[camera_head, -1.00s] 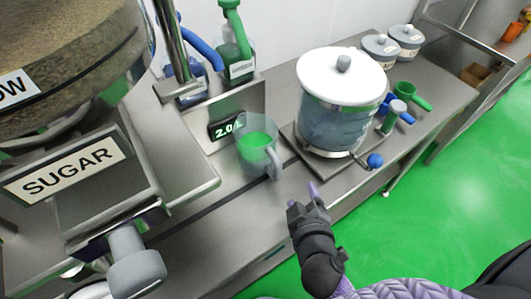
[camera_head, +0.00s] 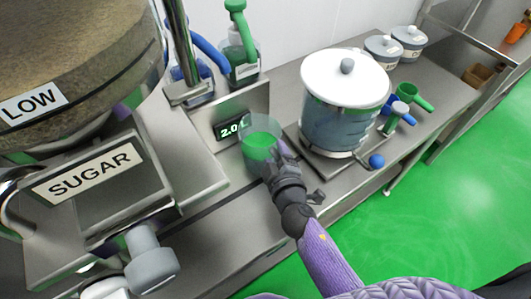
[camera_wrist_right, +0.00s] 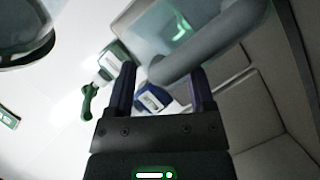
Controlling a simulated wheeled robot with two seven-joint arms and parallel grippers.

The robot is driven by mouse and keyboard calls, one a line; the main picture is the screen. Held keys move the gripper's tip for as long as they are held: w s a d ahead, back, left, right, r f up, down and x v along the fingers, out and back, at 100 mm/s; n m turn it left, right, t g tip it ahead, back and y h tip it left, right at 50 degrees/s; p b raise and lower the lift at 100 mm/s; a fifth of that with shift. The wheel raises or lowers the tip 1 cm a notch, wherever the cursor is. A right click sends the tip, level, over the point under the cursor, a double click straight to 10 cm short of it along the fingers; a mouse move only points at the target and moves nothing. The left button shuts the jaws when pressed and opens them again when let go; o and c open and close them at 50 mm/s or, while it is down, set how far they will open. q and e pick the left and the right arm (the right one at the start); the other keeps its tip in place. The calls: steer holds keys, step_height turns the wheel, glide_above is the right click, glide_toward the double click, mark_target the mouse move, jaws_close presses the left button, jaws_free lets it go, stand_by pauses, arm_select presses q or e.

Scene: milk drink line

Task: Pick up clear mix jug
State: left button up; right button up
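The clear mix jug (camera_head: 246,142) stands on the steel counter in front of the small display, with a green patch showing through it. In the right wrist view its clear wall (camera_wrist_right: 160,30) is at the top, and its grey handle (camera_wrist_right: 215,42) reaches down to the gap between the fingertips. My right gripper (camera_head: 277,160) is at the jug's handle side and hides most of the handle in the head view. In the wrist view its two fingers (camera_wrist_right: 162,82) are apart, with no clear grip on the handle. My left gripper is not in view.
A display reading 2.0 (camera_head: 231,129) is behind the jug. A lidded clear container (camera_head: 340,115) with a blue-knobbed tap (camera_head: 376,161) stands to the right. The sugar dispenser (camera_head: 95,175) is at left. Green (camera_head: 241,60) and blue (camera_head: 196,85) pump bottles are behind.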

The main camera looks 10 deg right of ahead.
jaws_close()
stand_by(1.3)
